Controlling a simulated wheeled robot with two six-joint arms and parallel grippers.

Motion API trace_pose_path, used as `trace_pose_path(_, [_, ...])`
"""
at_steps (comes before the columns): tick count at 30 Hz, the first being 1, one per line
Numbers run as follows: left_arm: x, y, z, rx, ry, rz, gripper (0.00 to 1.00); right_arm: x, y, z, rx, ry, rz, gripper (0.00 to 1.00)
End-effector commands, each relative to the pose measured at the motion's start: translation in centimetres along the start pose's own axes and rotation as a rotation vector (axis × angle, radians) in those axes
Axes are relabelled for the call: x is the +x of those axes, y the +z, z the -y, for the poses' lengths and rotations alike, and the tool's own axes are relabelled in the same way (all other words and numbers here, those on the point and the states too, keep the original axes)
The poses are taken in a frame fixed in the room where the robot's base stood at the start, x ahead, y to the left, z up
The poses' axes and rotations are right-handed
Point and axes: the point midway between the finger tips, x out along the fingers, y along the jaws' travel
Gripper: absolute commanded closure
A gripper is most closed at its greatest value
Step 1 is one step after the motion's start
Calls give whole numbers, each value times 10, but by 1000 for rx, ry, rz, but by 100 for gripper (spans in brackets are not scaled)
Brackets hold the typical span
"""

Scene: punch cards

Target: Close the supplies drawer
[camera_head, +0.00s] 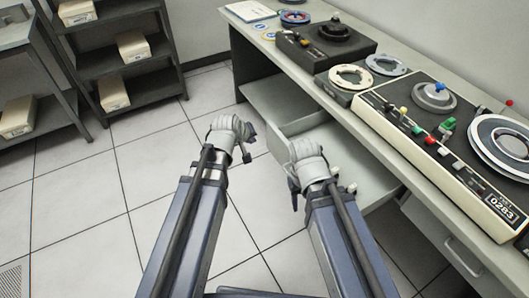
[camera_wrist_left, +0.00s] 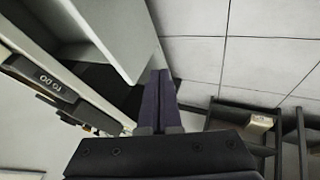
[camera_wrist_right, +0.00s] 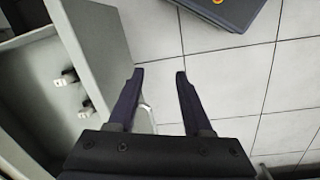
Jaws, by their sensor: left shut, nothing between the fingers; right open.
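The supplies drawer stands pulled out under the desk; its pale inside (camera_head: 372,192) shows in the head view. Its front is largely hidden behind my right gripper (camera_head: 298,188). In the right wrist view the drawer's grey front panel (camera_wrist_right: 98,45) is left of the open, empty fingers (camera_wrist_right: 158,75), with part of its handle (camera_wrist_right: 149,115) showing between them. I cannot tell whether the fingers touch it. My left gripper (camera_head: 249,140) is shut and empty, left of the drawer's far end. The shut fingers also show in the left wrist view (camera_wrist_left: 164,100).
Small pale items (camera_wrist_right: 68,78) lie inside the drawer. The desk (camera_head: 395,85) carries tape equipment (camera_head: 440,130). Another handled front (camera_head: 462,256) is shut at lower right. Shelves with boxes (camera_head: 133,46) stand at the back left. The tiled floor (camera_head: 90,185) is clear.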

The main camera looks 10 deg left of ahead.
Motion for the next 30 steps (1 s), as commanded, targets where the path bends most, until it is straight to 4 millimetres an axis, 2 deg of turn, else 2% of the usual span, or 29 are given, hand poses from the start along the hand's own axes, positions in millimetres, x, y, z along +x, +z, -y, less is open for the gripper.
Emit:
trace_pose_path(7, [5, -3, 2, -18, 7, -12, 100, 5, 0, 0, 0, 0, 0, 50])
trace_pose_path(10, [13, -2, 2, -17, 7, -11, 100, 12, -1, 1, 0, 0, 0, 50])
trace_pose_path(27, [108, -3, 3, -15, 6, -11, 100, 88, -5, 8, 0, 0, 0, 50])
trace_pose_path(28, [112, -3, 3, -15, 6, -11, 100, 91, -5, 9, 0, 0, 0, 50])
trace_pose_path(30, [111, -5, -13, -12, 7, -9, 100, 83, -5, 8, 0, 0, 0, 50])
